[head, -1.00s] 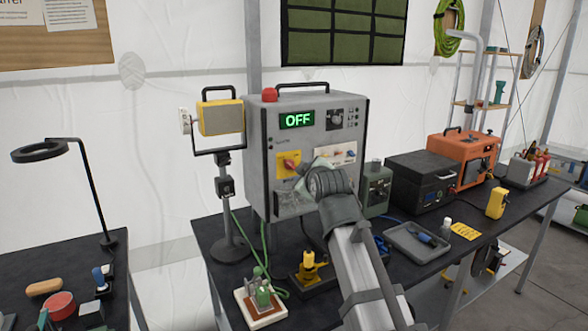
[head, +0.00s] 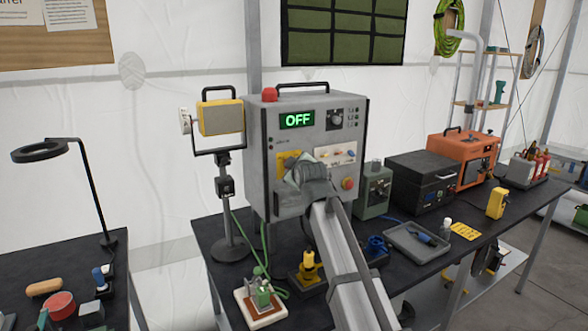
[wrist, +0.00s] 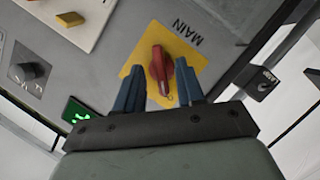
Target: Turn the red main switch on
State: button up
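The red main switch (wrist: 160,70) is a rotary knob on a yellow plate (wrist: 188,58) marked MAIN, on the front of a grey panel box (head: 259,160). In the wrist view my gripper (wrist: 160,88) is open, with one blue finger on each side of the red knob. Gaps show between the fingers and the knob, so I see no grip on it. In the head view my arm's end covers the knob, and part of the yellow plate (head: 283,160) shows beside it. The display (head: 297,120) on the box reads OFF in green.
The box also carries a red emergency button (head: 348,184), a black dial (head: 334,119) and a white plate of small coloured switches (head: 337,155). A yellow work lamp (head: 221,117) stands to the left. A green unit (head: 373,188) stands close on the right.

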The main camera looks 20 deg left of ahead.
jog(key=shift+w+a+f, duration=0.15)
jog(key=shift+w+a, duration=0.05)
jog(key=shift+w, duration=0.2)
jog(key=shift+c, duration=0.4)
jog(key=c, duration=0.6)
jog(key=shift+w+d+m+g+y, duration=0.1)
jog(key=shift+m+g+y, duration=0.85)
jog(key=shift+m, duration=1.1)
jog(key=shift+w+d+m+g+y, duration=0.1)
jog(key=shift+m+g+y, duration=0.9)
jog(key=shift+m, duration=1)
jog(key=shift+m+g+y, duration=0.95)
jog(key=shift+m, duration=1.1)
